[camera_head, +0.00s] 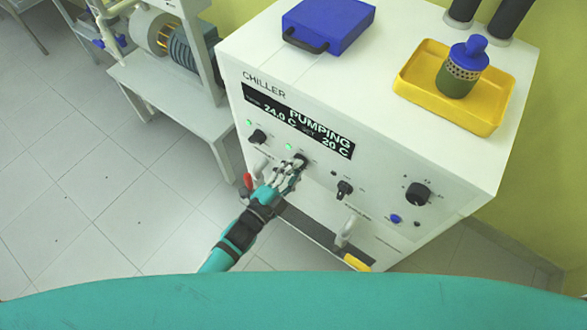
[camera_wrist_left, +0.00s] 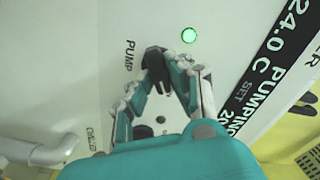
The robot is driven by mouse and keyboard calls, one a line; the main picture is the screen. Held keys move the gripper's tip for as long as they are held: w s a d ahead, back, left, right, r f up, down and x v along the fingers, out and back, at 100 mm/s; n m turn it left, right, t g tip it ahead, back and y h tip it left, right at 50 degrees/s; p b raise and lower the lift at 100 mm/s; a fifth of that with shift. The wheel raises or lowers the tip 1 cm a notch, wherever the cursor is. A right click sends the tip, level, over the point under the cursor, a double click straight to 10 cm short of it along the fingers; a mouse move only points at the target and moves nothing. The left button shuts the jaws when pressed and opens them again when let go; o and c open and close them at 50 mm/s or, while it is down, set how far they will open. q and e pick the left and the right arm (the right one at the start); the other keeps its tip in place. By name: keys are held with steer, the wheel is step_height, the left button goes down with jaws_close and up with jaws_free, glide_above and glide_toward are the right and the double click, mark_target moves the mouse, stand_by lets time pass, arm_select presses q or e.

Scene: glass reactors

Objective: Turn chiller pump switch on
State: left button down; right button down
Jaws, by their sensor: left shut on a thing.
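The white chiller (camera_head: 400,140) stands in front of me with its control panel facing me. Its display (camera_head: 297,121) reads "PUMPING", 24.0 C, set 20 C. My left gripper (camera_head: 295,168) is shut on the black pump switch (camera_head: 301,159), which it partly hides. In the left wrist view the switch (camera_wrist_left: 155,57) sits between the fingertips beside the label "PUMP". A green lamp (camera_wrist_left: 189,35) next to it is lit; it also shows in the head view (camera_head: 289,147). My right gripper is not in view.
Other black knobs (camera_head: 257,136), (camera_head: 345,188) and a large dial (camera_head: 417,194) share the panel. Pipe fittings (camera_head: 347,230) stick out below. A yellow tray (camera_head: 420,95) with a blue-capped container and a blue case (camera_head: 327,24) lie on top. A white bench (camera_head: 170,95) stands left.

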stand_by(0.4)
arm_select(q)
steer(key=c, duration=1.3)
jaws_free()
steer(key=shift+o, duration=0.2)
steer(key=shift+s, duration=0.1)
steer(key=v, duration=1.2)
steer(key=shift+f, duration=0.1)
